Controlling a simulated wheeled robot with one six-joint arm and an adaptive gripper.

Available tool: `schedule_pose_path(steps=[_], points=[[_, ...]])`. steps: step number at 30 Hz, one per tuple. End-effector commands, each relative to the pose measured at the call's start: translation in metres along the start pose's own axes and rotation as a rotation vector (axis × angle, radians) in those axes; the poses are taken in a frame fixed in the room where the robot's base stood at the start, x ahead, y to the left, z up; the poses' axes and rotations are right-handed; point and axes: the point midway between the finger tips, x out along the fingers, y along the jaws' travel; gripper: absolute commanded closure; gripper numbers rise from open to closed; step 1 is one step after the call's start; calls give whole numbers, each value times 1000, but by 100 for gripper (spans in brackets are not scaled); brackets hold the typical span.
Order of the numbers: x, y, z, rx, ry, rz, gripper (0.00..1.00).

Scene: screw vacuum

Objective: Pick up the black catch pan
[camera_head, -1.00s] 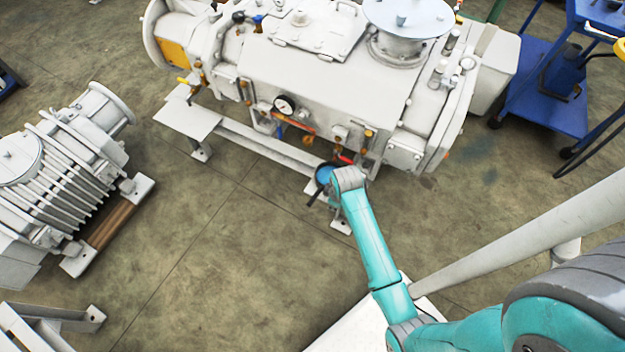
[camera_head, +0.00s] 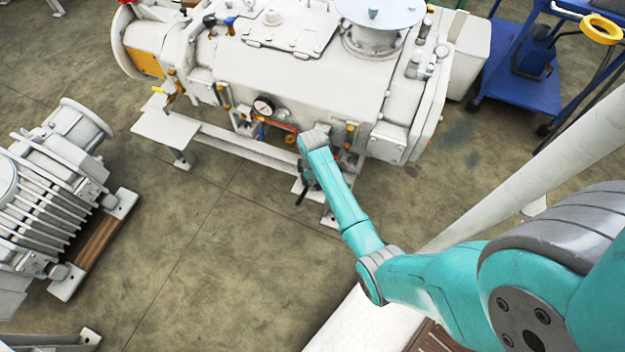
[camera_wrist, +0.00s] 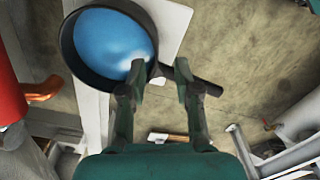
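The black catch pan (camera_wrist: 68,52) shows in the wrist view, round with a dark rim and a blue inside that may be liquid. Its straight black handle (camera_wrist: 208,85) points to the lower right. My gripper (camera_wrist: 160,72) is open, with its two fingers apart at the pan's near right side. The left finger overlaps the rim and the right one overlaps the handle; I cannot tell whether they touch. In the head view my arm hides most of the pan, and only the dark handle (camera_head: 301,198) shows clearly below the large vacuum pump.
The large white vacuum pump (camera_head: 330,85) on its frame stands directly behind the pan. A red cylinder (camera_wrist: 10,95) is close at the left in the wrist view. A ribbed grey machine (camera_head: 50,190) stands at left, a blue cart (camera_head: 520,80) at right. Open floor (camera_head: 230,250) lies between.

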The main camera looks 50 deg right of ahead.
Motion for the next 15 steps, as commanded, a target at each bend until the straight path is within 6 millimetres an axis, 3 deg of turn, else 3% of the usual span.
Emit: schedule_pose_path(steps=[9,15], points=[[40,7,5,1,-1,-2,68],[50,8,4,0,1,2,68]])
